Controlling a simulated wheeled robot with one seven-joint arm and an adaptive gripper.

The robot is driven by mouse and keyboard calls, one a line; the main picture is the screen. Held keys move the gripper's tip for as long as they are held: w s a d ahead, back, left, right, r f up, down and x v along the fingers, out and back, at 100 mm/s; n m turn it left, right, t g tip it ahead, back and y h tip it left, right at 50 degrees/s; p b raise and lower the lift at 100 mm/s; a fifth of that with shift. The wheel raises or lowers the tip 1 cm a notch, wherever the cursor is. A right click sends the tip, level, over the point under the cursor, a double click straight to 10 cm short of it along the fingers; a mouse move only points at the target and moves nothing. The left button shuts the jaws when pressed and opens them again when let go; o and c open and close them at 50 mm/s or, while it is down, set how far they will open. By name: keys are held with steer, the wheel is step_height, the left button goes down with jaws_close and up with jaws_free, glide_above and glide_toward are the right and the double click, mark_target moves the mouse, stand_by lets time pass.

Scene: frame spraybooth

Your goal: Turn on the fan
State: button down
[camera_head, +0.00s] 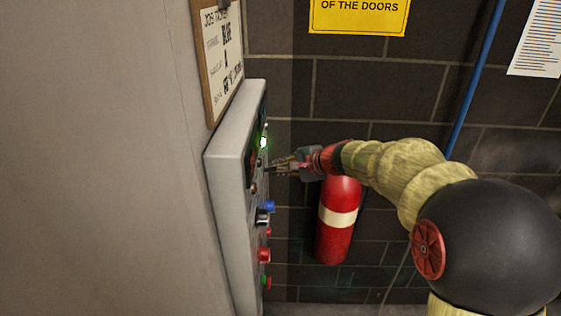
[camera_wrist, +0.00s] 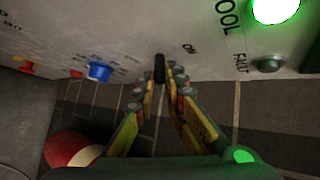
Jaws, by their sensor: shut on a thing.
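A light grey control panel (camera_head: 231,165) stands out from the wall at the left and shows edge-on. In the wrist view its face (camera_wrist: 130,35) fills the top. A small black switch knob (camera_wrist: 159,66) sticks out from it, beside small lettering too small to read surely. My gripper (camera_head: 272,167) reaches the panel from the right. In the wrist view my gripper (camera_wrist: 168,78) has its fingertips closed together at the black knob, and they hide part of it. No fan shows, and I cannot read a fan label.
A lit green lamp (camera_wrist: 275,8) and an unlit lamp (camera_wrist: 268,65) marked FAULT lie right of the knob. A blue knob (camera_wrist: 99,71) and red buttons lie left. A red fire extinguisher (camera_head: 338,222) stands behind my wrist. A clipboard (camera_head: 221,58) hangs above the panel.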

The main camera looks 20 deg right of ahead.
steer(key=p, duration=0.1)
steer(key=r+h+p, duration=0.1)
steer(key=p, duration=0.1)
steer(key=shift+a+n+g+h, duration=0.25)
steer(key=shift+n+g+h, duration=0.05)
steer(key=shift+g, duration=0.1)
steer(key=shift+p, duration=0.45)
steer(key=c, duration=1.8)
jaws_free()
steer(key=shift+c, duration=0.2)
steer(key=v, duration=1.1)
steer(key=shift+s+r, duration=0.2)
steer(key=shift+r, duration=0.15)
